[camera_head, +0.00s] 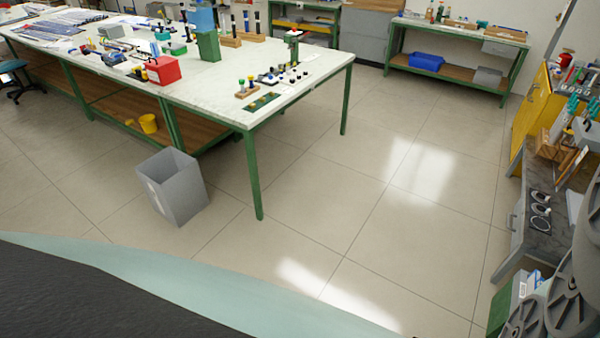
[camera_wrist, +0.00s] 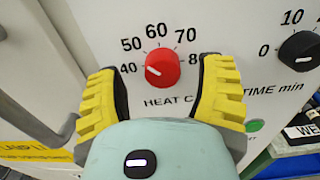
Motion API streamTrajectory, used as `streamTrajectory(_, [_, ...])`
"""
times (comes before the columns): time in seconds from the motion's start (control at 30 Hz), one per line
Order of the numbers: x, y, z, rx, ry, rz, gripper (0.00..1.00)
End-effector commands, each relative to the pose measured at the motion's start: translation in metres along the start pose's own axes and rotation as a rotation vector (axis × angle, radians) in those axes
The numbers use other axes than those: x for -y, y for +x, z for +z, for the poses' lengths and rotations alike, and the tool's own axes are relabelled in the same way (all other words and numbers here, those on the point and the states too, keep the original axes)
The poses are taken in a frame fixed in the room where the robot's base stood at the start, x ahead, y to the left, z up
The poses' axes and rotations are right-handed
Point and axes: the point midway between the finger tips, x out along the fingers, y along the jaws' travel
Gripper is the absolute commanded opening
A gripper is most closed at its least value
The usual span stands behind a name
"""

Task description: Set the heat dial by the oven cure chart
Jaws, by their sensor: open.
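The red heat dial (camera_wrist: 163,68) is on a pale oven panel (camera_wrist: 100,20) in the wrist view, above the words HEAT C. Labels 40, 50, 60, 70 and a partly hidden 80 arc around it. Its white mark points left and slightly up, close to 40. My gripper (camera_wrist: 161,82) is open, with one yellow finger left of the dial and one right of it. Both fingers look apart from the dial; their depth to the panel is unclear. I cannot make out a cure chart in either view.
A black time dial (camera_wrist: 300,51) is right of the heat dial, with a green button (camera_wrist: 254,125) below it. In the head view, a green-legged workbench (camera_head: 320,67) carries many tools, a grey bin (camera_head: 176,187) stands by it, and the middle floor is clear.

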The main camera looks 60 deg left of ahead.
Motion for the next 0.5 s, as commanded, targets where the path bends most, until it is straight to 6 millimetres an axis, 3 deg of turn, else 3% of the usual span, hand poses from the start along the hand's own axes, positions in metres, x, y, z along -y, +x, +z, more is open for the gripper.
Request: streamTrajectory(0.5, [0.0018,0.0128,0.0002,-0.001,-0.001,-0.004,0.68])
